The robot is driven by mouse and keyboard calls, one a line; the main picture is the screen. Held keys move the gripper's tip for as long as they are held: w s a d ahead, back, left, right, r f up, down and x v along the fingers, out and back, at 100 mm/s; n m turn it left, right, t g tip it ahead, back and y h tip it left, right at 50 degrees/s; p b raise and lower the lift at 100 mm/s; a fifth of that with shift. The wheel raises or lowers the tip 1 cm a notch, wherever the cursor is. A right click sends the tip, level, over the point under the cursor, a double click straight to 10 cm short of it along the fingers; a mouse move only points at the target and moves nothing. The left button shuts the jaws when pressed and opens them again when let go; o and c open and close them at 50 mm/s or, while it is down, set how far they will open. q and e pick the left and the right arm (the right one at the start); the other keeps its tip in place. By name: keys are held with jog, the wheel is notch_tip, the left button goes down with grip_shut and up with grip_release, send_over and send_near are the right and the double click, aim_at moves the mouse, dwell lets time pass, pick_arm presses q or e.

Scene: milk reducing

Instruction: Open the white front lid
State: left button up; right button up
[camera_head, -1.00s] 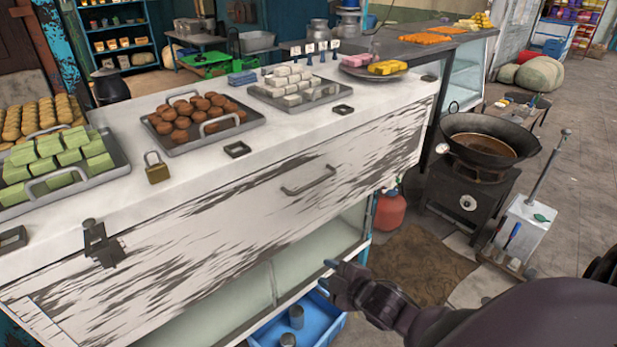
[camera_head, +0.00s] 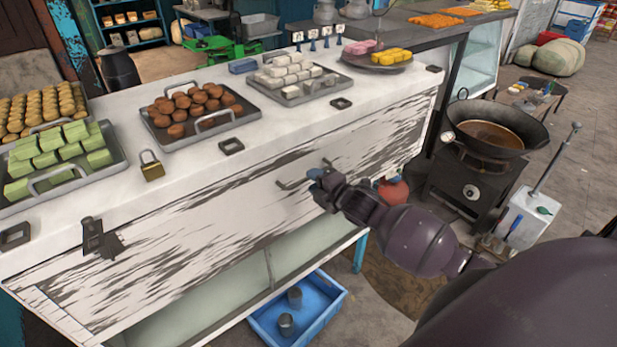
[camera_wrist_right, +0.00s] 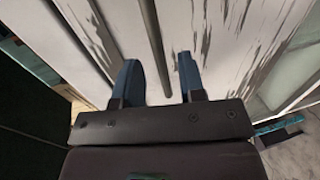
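The white front lid (camera_head: 200,225) is the worn, paint-streaked front panel of the counter, and it looks closed. Its grey handle (camera_head: 288,185) shows at the left end; my right gripper hides the rest. My right gripper (camera_head: 319,172) is at the handle's right part, close to the panel. In the right wrist view its blue fingers (camera_wrist_right: 157,68) are apart, facing the white panel (camera_wrist_right: 215,40). A dark strip runs between them, perhaps the handle; contact cannot be told. My left gripper is not in view.
The counter top (camera_head: 200,165) holds trays of sweets and a brass padlock (camera_head: 151,166). A dark latch (camera_head: 100,238) sits at the panel's left. A blue crate (camera_head: 325,318) with metal cups is below. A black wok (camera_head: 495,130) on a stove stands to the right.

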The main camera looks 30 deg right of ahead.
jog(key=shift+x, duration=1.6)
jog(key=shift+c, duration=0.3)
grip_shut()
